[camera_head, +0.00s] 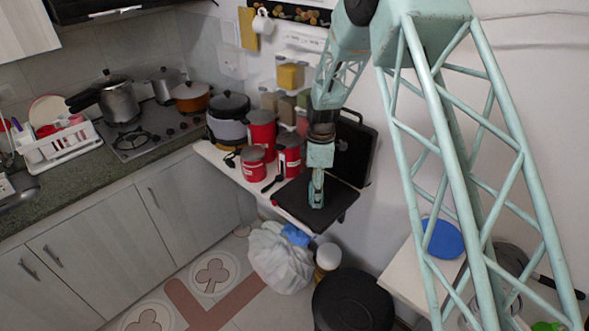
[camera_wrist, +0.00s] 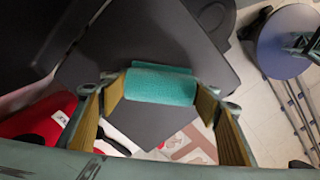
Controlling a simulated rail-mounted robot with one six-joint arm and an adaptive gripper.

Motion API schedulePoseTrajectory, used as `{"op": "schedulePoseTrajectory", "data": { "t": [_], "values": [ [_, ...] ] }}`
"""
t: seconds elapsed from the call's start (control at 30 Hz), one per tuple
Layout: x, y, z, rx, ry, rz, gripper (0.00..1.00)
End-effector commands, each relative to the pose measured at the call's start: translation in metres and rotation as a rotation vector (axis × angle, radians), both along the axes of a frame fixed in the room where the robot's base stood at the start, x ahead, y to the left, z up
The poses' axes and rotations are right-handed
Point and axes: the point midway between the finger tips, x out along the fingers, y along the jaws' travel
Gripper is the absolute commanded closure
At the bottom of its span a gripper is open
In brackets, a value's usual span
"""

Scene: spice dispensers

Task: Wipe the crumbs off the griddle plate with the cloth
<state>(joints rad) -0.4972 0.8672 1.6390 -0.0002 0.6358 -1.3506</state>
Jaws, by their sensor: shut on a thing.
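The griddle plate (camera_head: 335,200) is a dark flat plate with its lid (camera_head: 352,152) raised behind it, on the shelf by the wall. It fills much of the wrist view (camera_wrist: 160,45). My gripper (camera_head: 317,203) points down over the plate. In the wrist view my gripper (camera_wrist: 162,100) is shut on a folded teal cloth (camera_wrist: 162,85), held between its yellow-padded fingers. The cloth lies over the plate, towards its edge; I cannot tell whether it touches the surface. I cannot make out any crumbs in either view.
Red canisters (camera_head: 289,152) stand left of the griddle on the white shelf (camera_head: 235,165); one also shows close in the wrist view (camera_wrist: 35,125). A black bin (camera_head: 352,300) and a white bag (camera_head: 279,260) are on the floor below. A side table (camera_head: 405,265) stands at right.

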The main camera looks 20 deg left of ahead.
Motion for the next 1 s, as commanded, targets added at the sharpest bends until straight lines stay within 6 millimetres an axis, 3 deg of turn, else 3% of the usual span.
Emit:
{"op": "schedulePoseTrajectory", "data": {
  "t": [0.57, 0.67, 0.73, 1.0],
  "values": [
    [-0.022, -0.046, -0.001, 0.000, 0.001, 0.003, 0.55],
    [-0.022, -0.047, 0.009, 0.000, -0.001, 0.003, 0.55],
    [-0.021, -0.048, 0.028, 0.002, -0.003, 0.002, 0.55],
    [-0.020, -0.050, 0.049, 0.001, -0.002, -0.002, 0.55]
  ]
}}
